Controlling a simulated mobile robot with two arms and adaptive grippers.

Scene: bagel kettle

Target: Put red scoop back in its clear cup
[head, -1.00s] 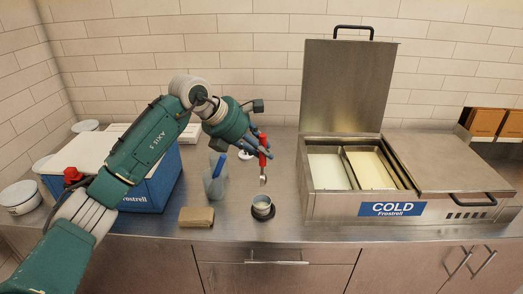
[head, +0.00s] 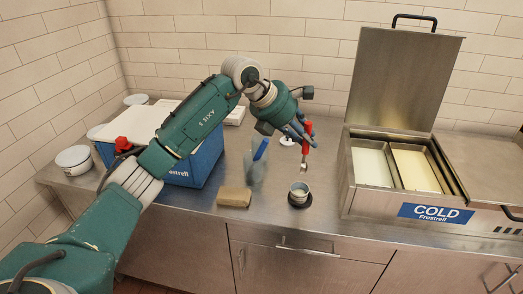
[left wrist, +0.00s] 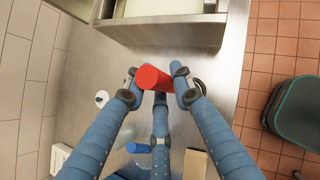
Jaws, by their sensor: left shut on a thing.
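The red scoop (head: 306,144) is held roughly upright by my left gripper (head: 298,133), its metal end down and in the air above the counter. In the left wrist view the red handle end (left wrist: 152,77) sits between the blue fingers, which are shut on it. A clear cup (head: 256,174) holding a blue-handled tool (head: 261,149) stands left of the scoop. The blue handle also shows in the left wrist view (left wrist: 138,148). A small greyish cup (head: 299,189) on a dark round base stands below the scoop's end. My right gripper is not in view.
A tan block (head: 234,197) lies near the counter's front edge. A blue cooler (head: 205,161) stands left, and a steel cold unit (head: 373,204) with its lid raised stands right. A small white round thing (head: 287,141) sits behind the scoop.

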